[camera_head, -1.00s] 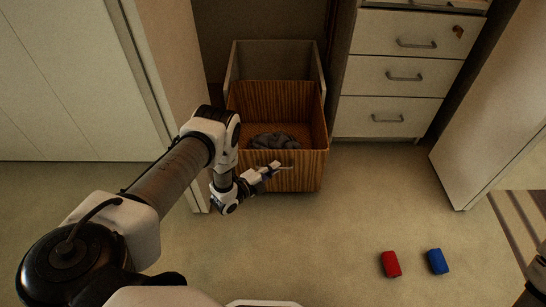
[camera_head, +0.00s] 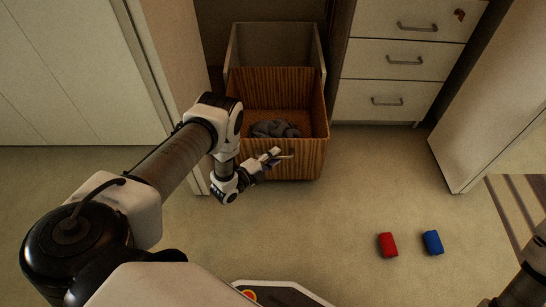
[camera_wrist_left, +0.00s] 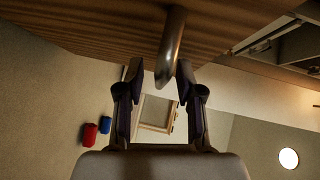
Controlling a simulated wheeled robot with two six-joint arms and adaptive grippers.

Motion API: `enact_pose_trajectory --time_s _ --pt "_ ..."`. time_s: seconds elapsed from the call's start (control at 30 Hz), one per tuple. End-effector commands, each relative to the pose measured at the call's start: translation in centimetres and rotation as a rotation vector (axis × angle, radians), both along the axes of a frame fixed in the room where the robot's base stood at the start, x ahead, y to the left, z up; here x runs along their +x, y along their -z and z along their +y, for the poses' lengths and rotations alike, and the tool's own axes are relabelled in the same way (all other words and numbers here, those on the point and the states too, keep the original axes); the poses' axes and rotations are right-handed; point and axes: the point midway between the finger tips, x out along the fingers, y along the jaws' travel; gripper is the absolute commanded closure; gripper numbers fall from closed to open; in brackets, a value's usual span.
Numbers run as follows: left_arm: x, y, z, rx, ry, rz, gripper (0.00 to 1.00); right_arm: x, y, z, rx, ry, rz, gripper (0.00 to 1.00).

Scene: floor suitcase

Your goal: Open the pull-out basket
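The pull-out basket (camera_head: 300,160) has a striped wooden front and stands well out of its cabinet, with its inside visible from above. A dark grey crumpled item (camera_head: 272,129) lies in it. My left gripper (camera_head: 277,156) is at the handle on the basket's front. In the left wrist view, the metal handle (camera_wrist_left: 172,45) reaches down between the two fingertips of the left gripper (camera_wrist_left: 160,75). The fingers are apart, with a gap beside the handle, closer to the right finger. My right gripper is not visible; only part of my right arm shows at the lower right.
A white drawer unit (camera_head: 395,66) stands right of the basket, with an open white door (camera_head: 490,110) farther right. A white panel (camera_head: 170,60) stands close on the left. A red block (camera_head: 387,245) and a blue block (camera_head: 433,243) lie on open floor.

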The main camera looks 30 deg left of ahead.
Motion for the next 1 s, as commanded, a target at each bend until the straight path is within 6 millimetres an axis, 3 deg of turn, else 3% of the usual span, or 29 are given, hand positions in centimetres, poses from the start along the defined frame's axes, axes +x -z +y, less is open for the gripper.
enact_pose_trajectory --time_s 0.17,0.6,0.73,1.0 --pt "-1.0 -0.1 0.3 0.000 -0.002 0.001 0.64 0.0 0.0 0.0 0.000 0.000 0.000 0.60" --pt "-10.5 -1.4 2.7 0.000 -0.002 0.003 0.64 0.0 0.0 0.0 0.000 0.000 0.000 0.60" --pt "-11.5 -1.6 2.9 -0.001 0.000 0.001 0.64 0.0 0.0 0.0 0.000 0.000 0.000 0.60" --pt "-11.6 -1.6 2.9 0.000 0.000 0.000 0.64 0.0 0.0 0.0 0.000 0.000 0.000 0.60"
